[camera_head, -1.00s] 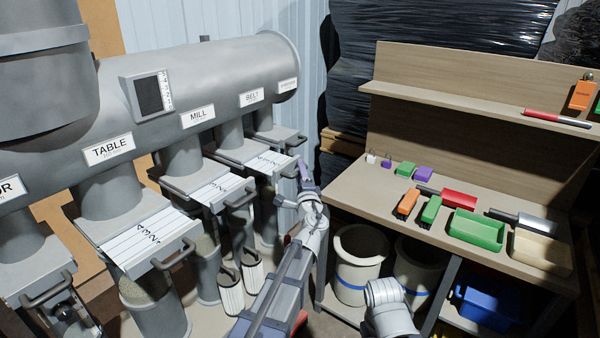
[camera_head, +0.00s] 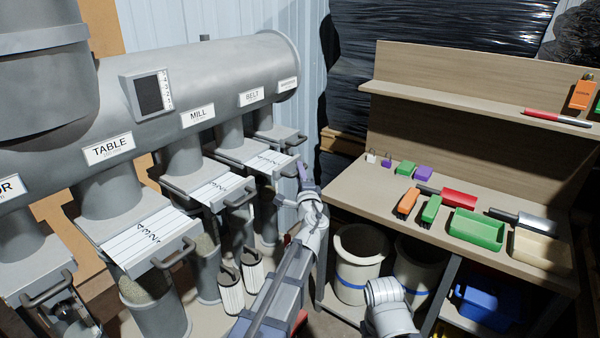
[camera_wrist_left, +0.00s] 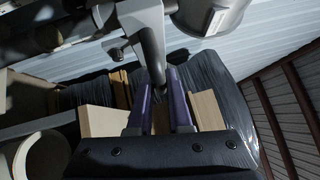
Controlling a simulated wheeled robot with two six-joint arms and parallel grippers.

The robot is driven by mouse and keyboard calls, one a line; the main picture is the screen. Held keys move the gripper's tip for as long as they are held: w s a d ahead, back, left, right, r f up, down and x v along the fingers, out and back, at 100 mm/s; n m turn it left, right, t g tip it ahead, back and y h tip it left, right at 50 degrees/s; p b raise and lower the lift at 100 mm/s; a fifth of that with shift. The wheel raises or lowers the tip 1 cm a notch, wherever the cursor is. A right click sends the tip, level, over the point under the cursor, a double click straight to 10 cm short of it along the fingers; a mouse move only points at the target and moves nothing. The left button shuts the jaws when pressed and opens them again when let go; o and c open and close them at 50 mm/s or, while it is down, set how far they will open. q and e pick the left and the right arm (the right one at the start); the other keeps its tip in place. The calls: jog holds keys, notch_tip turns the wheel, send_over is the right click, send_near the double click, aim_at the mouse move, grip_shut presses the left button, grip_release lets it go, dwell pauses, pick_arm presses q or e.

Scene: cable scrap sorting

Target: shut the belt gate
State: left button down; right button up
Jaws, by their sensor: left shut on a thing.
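The belt gate (camera_head: 262,159) is a pale slide plate with dark marks under the BELT label (camera_head: 252,97). Part of the plate sticks out from its housing toward the workbench. My left gripper (camera_head: 303,173) is at the outer end of this gate, shut on its handle. In the left wrist view my two purple fingers (camera_wrist_left: 163,92) stand on either side of a grey bar of the handle (camera_wrist_left: 156,68). In the head view the fingers and arm hide part of the handle. My right gripper is not in view.
The MILL gate (camera_head: 218,190) and TABLE gate (camera_head: 140,242) stick out nearer me, with bar handles. A workbench (camera_head: 350,190) with scoops and trays stands at right. White buckets (camera_head: 358,286) stand under it, close to my left arm. Black wrapped stacks (camera_head: 420,60) are behind.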

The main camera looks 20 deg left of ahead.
aim_at(289, 168)
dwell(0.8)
pick_arm(q)
jog(key=a, duration=0.1)
jog(key=w+a, duration=0.1)
jog(key=a, duration=0.2)
jog(key=shift+w, duration=0.25)
jog(key=c, duration=0.8)
grip_release()
jog(key=shift+d, duration=0.1)
jog(key=shift+c, duration=0.2)
jog(key=shift+s, duration=0.15)
jog(key=b+v, duration=0.1)
jog(key=v, duration=0.6)
jog(key=shift+s+d, duration=0.2)
jog(key=shift+s, duration=0.1)
jog(key=shift+f, duration=0.1)
